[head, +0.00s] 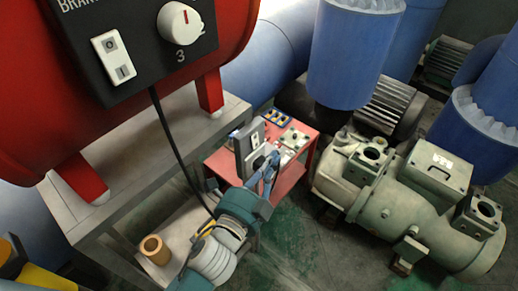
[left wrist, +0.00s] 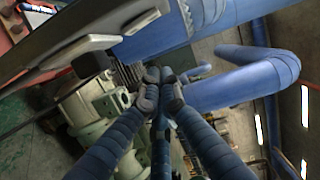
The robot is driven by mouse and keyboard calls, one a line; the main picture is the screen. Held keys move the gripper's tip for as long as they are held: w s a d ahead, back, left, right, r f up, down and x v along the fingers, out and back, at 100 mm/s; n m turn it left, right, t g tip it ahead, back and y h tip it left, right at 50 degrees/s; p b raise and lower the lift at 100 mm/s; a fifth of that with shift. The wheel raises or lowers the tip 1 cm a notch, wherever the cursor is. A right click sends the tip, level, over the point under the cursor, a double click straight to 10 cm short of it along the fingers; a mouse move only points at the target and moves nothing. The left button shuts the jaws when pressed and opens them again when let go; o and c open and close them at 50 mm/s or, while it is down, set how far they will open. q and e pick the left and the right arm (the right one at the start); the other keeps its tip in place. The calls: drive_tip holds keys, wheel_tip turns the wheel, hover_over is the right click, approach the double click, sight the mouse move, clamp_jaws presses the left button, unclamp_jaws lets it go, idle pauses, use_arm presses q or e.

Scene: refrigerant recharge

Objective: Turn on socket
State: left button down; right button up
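A grey upright box (head: 247,150), apparently the socket, stands at the left edge of a red cart, with a light switch plate on its face. My left gripper (head: 271,160) is close in front of this box, its blue fingers pointing up towards it; I cannot tell whether they touch it. In the left wrist view the fingertips (left wrist: 159,80) are drawn together with nothing visible held between them. A grey panel with pale raised parts (left wrist: 88,49), likely the box's face, fills the upper left of that view. My right gripper is not in view.
A red tank with a black panel (head: 140,50), holding a 0/1 switch and dial, stands on a grey table (head: 130,180). A black cable (head: 178,150) hangs down from it. The red cart (head: 290,183) carries small items. A green-grey compressor (head: 410,205) stands right.

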sight(255, 141)
use_arm(q)
drive_tip(key=w+a, duration=0.1)
drive_tip(key=w+a+p, duration=0.1)
drive_tip(key=a, duration=0.1)
drive_tip(key=shift+w+f, duration=0.3)
drive_tip(key=shift+w+a+f+m+b, duration=0.3)
drive_tip(key=shift+a+f+m+b, duration=0.2)
drive_tip(key=shift+m+b, duration=0.55)
drive_tip(key=shift+d+r+n+p, duration=0.1)
drive_tip(key=shift+r+n+p, duration=0.15)
drive_tip(key=shift+r+p, duration=0.1)
drive_tip(key=shift+f, duration=0.1)
